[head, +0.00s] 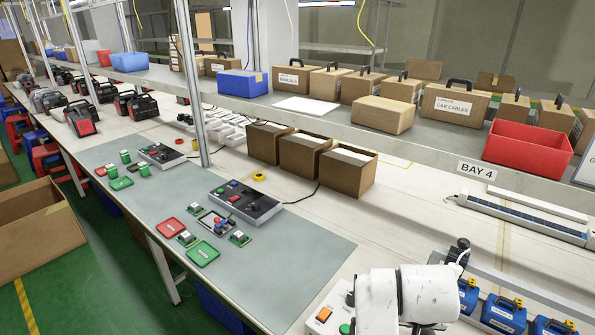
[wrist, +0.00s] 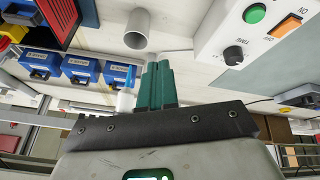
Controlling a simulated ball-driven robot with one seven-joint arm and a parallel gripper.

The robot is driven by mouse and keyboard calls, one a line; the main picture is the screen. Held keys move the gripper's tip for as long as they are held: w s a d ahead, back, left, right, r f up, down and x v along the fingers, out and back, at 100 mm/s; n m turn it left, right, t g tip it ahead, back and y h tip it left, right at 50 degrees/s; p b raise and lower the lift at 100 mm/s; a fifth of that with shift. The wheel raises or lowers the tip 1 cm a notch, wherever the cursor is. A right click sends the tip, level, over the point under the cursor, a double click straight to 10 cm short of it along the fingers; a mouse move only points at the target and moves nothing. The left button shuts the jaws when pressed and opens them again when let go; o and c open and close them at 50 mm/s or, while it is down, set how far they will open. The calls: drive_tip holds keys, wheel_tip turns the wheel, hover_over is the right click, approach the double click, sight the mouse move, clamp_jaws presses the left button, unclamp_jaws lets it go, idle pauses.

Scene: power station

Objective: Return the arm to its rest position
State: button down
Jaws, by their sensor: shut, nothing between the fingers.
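My gripper (wrist: 158,68) shows in the wrist view as teal-green fingers lying together in front of a dark bracket. It is shut, with nothing held. In the head view my white arm (head: 408,296) is at the lower right, over the bench's near edge; the fingers cannot be made out there. A white control box (wrist: 237,45) with a green button, an orange switch and a black knob is right of the fingers in the wrist view. The same kind of box (head: 327,314) shows just left of my arm in the head view, partly cut off and covered.
Blue cases (head: 503,314) stand right of my arm, also in the wrist view (wrist: 80,70). A grey tube end (wrist: 138,28) shows beyond the fingers. A grey mat (head: 290,285) has bare room left of my arm. A shelf (head: 440,135) with boxes and a red bin (head: 527,150) runs behind.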

drive_tip(key=s+d+f+n+t, duration=0.1)
drive_tip(key=s+d+f+n, duration=0.15)
drive_tip(key=s+d, duration=0.6)
drive_tip(key=s+a+f+g+y, duration=0.1)
drive_tip(key=s+f, duration=0.4)
drive_tip(key=s, duration=0.6)
drive_tip(key=s+a+f+g+y, duration=0.1)
drive_tip(key=s+f, duration=0.4)
drive_tip(key=s, duration=0.6)
drive_tip(key=shift+a+f+g+y, duration=0.2)
drive_tip(key=shift+a+g+y, duration=0.1)
drive_tip(key=shift+a+g, duration=0.7)
drive_tip(key=shift+d, duration=0.1)
